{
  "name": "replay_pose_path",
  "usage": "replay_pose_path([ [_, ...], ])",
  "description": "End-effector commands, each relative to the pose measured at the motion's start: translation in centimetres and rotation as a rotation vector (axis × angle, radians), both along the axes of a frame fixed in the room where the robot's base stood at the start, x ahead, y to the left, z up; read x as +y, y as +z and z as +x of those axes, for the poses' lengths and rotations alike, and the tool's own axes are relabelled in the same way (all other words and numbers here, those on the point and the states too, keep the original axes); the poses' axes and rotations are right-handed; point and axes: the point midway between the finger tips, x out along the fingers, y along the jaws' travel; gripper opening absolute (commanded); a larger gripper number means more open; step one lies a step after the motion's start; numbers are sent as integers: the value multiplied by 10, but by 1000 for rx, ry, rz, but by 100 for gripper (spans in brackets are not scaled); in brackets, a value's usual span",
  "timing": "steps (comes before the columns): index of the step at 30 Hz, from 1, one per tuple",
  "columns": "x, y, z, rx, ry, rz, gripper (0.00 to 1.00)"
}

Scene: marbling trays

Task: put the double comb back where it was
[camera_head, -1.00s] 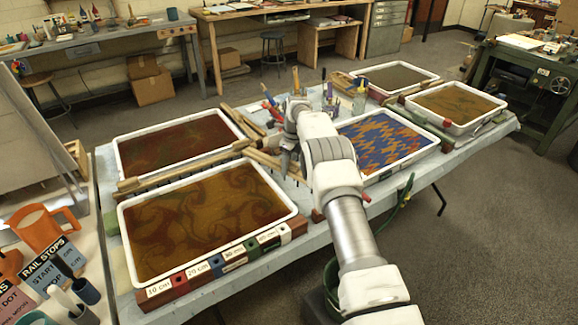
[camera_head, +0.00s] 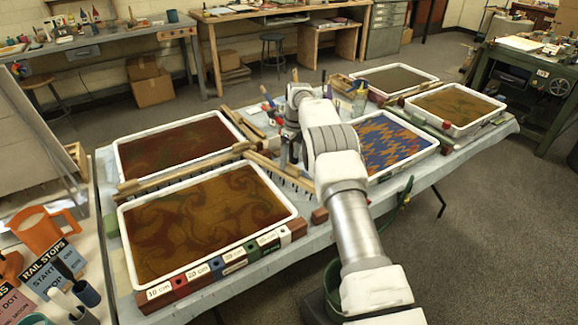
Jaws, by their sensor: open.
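A long wooden comb (camera_head: 190,173) with dark teeth lies between the two left trays. A second wooden bar with teeth along its lower edge (camera_head: 275,167) runs from near that comb's right end down to the right, beside the front-left tray's corner. I cannot tell for sure which of them is the double comb, or whether they are joined. My gripper (camera_head: 287,155) is open, pointing down at the middle of the table, close to the second bar. My arm partly hides the area to its right. I cannot tell whether the fingers touch the bar.
The front-left tray (camera_head: 126,238) has swirled brown liquid, with labelled coloured blocks (camera_head: 220,265) along its front. A back-left tray (camera_head: 119,160), a blue-orange patterned tray (camera_head: 428,151) and two far-right trays surround the arm. Bottles and tools stand behind my gripper. Little table is free.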

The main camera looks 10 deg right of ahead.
Motion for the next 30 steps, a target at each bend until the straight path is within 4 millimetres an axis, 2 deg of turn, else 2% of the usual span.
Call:
replay_pose_path([
  [1, -1, 14, -1, -1, 0, 0, 79],
  [6, -4, 47, -4, -1, 0, -1, 79],
  [14, -6, 73, -7, -2, 8, -1, 79],
  [17, -7, 89, -10, -15, 49, -6, 79],
  [23, -8, 146, -31, -70, 246, -34, 79],
  [30, -8, 214, -74, -140, 529, -89, 79],
])
